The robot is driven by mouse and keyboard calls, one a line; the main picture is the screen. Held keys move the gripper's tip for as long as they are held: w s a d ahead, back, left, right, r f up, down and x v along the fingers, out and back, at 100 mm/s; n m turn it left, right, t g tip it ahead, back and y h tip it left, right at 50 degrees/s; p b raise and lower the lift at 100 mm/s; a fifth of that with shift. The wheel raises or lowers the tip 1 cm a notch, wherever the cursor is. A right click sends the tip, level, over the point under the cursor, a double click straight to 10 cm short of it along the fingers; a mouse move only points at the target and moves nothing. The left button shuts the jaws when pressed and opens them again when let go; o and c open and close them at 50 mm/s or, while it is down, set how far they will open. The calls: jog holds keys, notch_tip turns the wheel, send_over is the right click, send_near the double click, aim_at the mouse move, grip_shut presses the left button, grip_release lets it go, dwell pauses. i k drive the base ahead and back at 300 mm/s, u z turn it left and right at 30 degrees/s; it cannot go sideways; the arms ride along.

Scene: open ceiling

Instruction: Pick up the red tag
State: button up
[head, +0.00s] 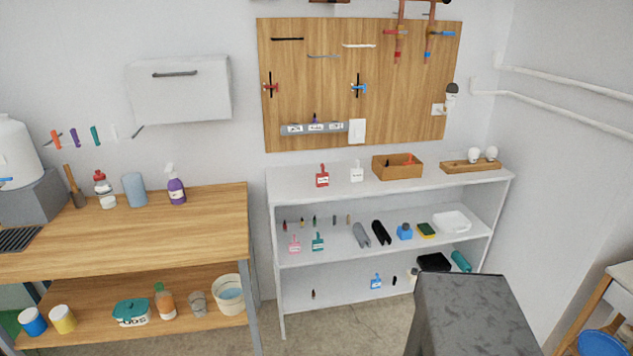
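The red tag (322,181) stands on the top board of the white shelf unit (440,188), near its left end. It has a white label with small dark print and a narrow red upper part. Nothing covers it in the head view. A similar white tag (357,174) stands a little to its right, apart from it. My gripper is not in view.
A wooden box (397,166) and wooden tray (471,167) share the top board. Pink (294,244) and teal (318,242) tags are on the middle shelf, a blue tag (376,281) lower. A workbench (215,213) stands left; a dark grey block fills the lower right foreground.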

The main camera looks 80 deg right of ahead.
aim_at(322, 178)
jog(key=i, duration=0.75)
jog(key=u, duration=0.45)
jog(key=k, duration=0.15)
jog(key=z, duration=2.65)
jog(key=i, duration=0.6)
